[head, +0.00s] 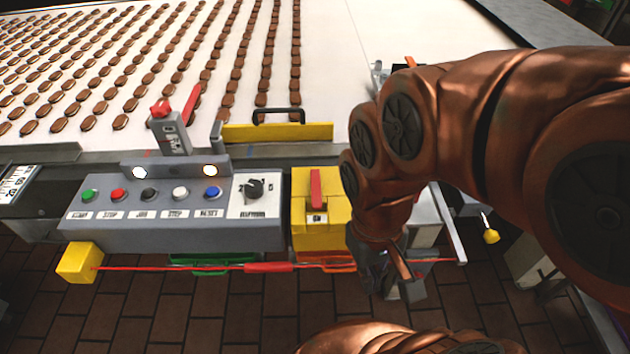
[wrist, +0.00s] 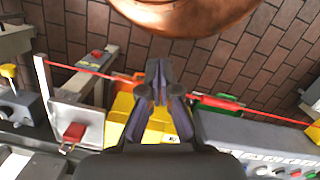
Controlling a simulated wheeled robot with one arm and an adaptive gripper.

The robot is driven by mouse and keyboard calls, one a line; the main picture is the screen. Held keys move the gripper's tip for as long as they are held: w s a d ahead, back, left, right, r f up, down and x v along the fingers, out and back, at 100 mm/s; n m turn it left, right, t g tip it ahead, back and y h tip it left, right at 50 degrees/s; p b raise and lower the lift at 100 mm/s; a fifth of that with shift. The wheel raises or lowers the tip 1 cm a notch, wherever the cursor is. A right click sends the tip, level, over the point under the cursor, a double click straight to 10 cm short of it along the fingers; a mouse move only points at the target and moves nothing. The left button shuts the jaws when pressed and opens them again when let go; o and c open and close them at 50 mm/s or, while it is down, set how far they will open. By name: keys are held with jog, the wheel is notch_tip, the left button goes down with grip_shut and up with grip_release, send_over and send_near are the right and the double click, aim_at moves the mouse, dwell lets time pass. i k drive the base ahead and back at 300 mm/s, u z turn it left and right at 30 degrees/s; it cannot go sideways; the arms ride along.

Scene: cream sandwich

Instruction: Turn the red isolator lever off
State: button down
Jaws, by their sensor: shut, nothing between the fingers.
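The red isolator lever (head: 316,189) stands upright on the front of a yellow box (head: 302,238), above a small label that seems to read ON. My gripper (head: 394,284) is to the right of the yellow box and lower in the head view, apart from the lever. In the wrist view my gripper (wrist: 158,78) has its fingertips together with nothing between them. The yellow box (wrist: 122,104) shows there behind the fingers. The lever cannot be made out in the wrist view; the fingers cover part of the box.
A grey control panel (head: 150,237) with several buttons and a black knob is left of the yellow box. A red cord (head: 200,268) with a red grip runs in front. A conveyor (head: 325,80) with rows of biscuits lies behind. Another red lever (head: 191,104) stands behind the panel.

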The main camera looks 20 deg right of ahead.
aim_at(316, 198)
jog(key=k, duration=1.15)
jog(key=u, duration=0.05)
jog(key=i, duration=0.75)
jog(key=u, duration=0.7)
